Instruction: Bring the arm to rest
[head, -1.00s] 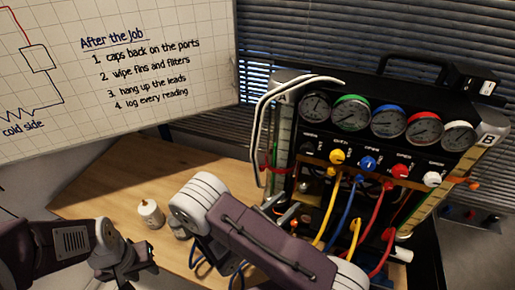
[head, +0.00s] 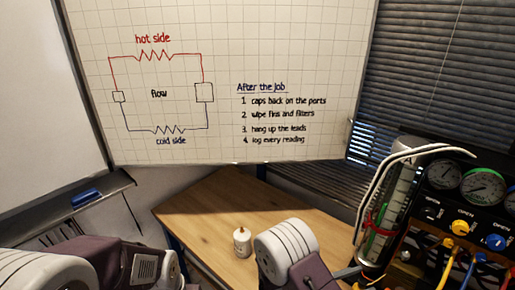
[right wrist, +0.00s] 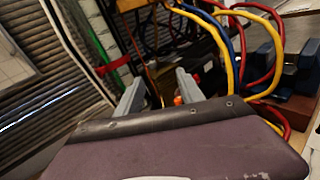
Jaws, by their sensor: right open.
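My right gripper (right wrist: 158,92) shows in the right wrist view as two grey fingers spread apart with nothing between them. It points toward the gauge rig (head: 450,215), in front of its hoses and lower frame. In the head view my right arm (head: 290,258) rises from the bottom centre, and its fingers are not clearly visible. My left arm (head: 105,258) is at the bottom left of the head view, and its fingers lie outside the picture.
A small white bottle (head: 242,242) stands on the wooden table (head: 200,215). Yellow (right wrist: 233,45), blue and red hoses loop close to the right gripper. A whiteboard (head: 220,140) stands behind. The table left of the bottle is clear.

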